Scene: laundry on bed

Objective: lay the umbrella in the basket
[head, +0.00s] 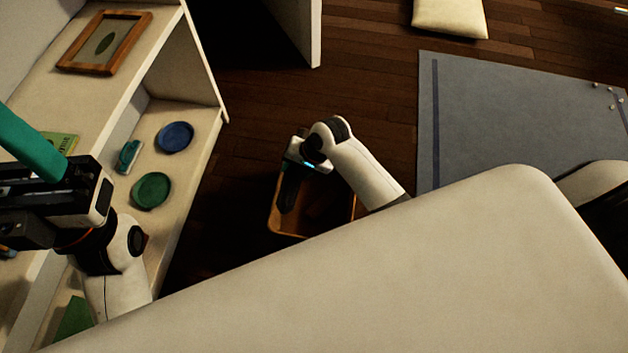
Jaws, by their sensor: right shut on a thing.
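A long teal thing, which looks like the folded umbrella (28,144), slants in at the left edge and is cut off by the frame. Its lower end meets the black body of my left gripper (18,205); whether the jaws close around it is hidden. The orange-brown basket (273,218) is in the middle, low over or on the dark floor, partly covered by a pale surface in front. My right gripper (287,205) points down at the basket's left side and is shut, seemingly on its wall. The fingertips are dark and hard to make out.
A pale shelf unit (185,120) on the left holds a wooden frame (66,58), a blue dish (175,137) and a green dish (151,190). A grey rug (500,120) and a cream cushion (450,15) lie to the right. Wooden floor between them is clear.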

